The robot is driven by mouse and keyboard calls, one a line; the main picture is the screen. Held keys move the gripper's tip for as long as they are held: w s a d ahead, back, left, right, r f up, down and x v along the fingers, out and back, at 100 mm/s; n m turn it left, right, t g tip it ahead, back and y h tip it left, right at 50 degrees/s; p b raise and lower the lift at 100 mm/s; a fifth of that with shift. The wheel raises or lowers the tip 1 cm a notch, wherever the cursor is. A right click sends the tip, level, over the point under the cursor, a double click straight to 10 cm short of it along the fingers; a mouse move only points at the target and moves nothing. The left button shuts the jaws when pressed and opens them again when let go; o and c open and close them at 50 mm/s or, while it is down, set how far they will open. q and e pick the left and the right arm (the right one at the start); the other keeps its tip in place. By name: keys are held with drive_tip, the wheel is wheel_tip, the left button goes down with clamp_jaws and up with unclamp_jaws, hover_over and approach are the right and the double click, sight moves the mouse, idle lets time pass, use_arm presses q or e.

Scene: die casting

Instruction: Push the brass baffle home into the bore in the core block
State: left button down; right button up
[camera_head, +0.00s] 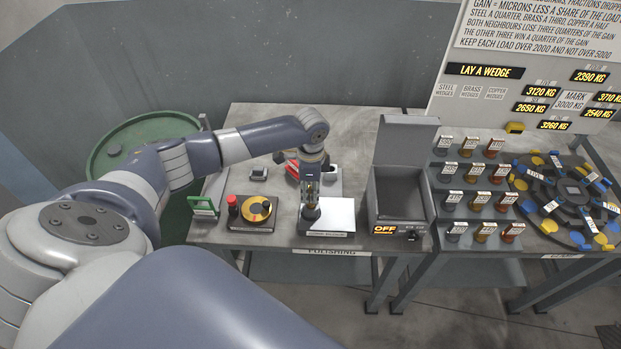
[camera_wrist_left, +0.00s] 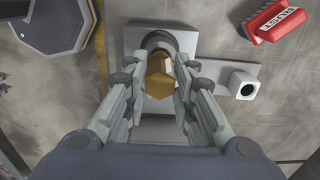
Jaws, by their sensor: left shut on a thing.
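My left gripper (camera_head: 311,197) reaches down over the polishing bench in the head view. In the left wrist view its two fingers (camera_wrist_left: 160,95) are closed around the brass baffle (camera_wrist_left: 159,82), a faceted gold-coloured piece. Beyond the baffle is a pale grey block (camera_wrist_left: 131,42), seemingly the core block, with a dark round ring or bore partly covered by the baffle. I cannot tell how deep the baffle sits or whether it is in the bore. The fingers hide its sides. My right gripper is in neither view.
A red piece (camera_wrist_left: 275,20) and a small holed block (camera_wrist_left: 242,83) lie close by in the wrist view. On the bench (camera_head: 230,170) are a gold disc fixture (camera_head: 258,209), a pale plate (camera_head: 335,215) and an open grey box (camera_head: 402,197). Wedge racks stand right.

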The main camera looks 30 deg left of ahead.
use_arm(q)
drive_tip(key=shift+f+b, duration=0.7)
drive_tip(key=shift+f, duration=0.6)
drive_tip(key=c, duration=1.4)
unclamp_jaws()
drive_tip(key=shift+o, duration=0.8)
wheel_tip(320, 180, up, 12)
drive_tip(key=shift+r, duration=0.1)
